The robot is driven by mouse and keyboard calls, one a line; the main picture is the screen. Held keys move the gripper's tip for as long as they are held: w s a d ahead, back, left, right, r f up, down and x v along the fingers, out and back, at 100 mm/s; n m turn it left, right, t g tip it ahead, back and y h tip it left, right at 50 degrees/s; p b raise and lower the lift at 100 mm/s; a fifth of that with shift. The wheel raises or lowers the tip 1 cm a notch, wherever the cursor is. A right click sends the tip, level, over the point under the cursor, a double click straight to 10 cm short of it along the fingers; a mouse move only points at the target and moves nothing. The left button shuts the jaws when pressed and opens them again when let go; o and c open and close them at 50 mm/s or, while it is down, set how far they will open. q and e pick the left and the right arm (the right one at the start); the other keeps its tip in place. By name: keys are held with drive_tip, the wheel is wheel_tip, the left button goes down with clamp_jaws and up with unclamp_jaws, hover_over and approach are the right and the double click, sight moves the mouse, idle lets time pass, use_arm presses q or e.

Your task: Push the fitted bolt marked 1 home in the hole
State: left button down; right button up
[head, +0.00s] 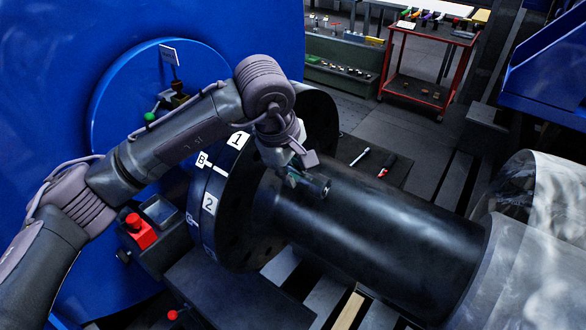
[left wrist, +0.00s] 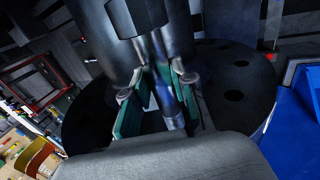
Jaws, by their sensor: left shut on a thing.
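The black round flange (head: 238,250) carries white labels 1 (head: 238,140), 2 (head: 210,203) and B (head: 202,159) on its rim. My left gripper (head: 292,172) is in front of the flange face, above the black shaft. In the left wrist view its green-padded fingers (left wrist: 160,105) close on the shank of a bolt (left wrist: 160,52). The bolt's dark head (head: 319,185) points away from the flange, toward the lower right. The wrist view shows dark open holes (left wrist: 235,95) in the flange. The bolt's tip and its hole are hidden by my gripper. My right gripper is out of view.
The thick black shaft (head: 380,240) runs from the flange to the lower right, close below my gripper. Two hand tools (head: 360,157) lie on a dark surface behind it. A red cart (head: 432,62) stands far back.

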use_arm(q)
drive_tip(key=shift+r+b, duration=0.1)
drive_tip(key=shift+b, duration=0.3)
drive_tip(key=shift+w+a+b, duration=0.45)
drive_tip(key=shift+w+a, duration=0.4)
drive_tip(key=shift+a, duration=0.25)
idle(0.5)
drive_tip(key=shift+w+a+b, duration=0.3)
drive_tip(key=shift+w+a, duration=0.55)
drive_tip(key=shift+a, duration=0.3)
drive_tip(key=shift+w+a+b, duration=0.25)
drive_tip(key=shift+w+a, duration=0.55)
drive_tip(key=shift+a, duration=0.35)
drive_tip(key=c, duration=0.9)
unclamp_jaws()
drive_tip(key=shift+o, duration=0.2)
drive_tip(key=shift+s, duration=0.1)
drive_tip(key=v, duration=1.2)
drive_tip(key=shift+d, duration=0.15)
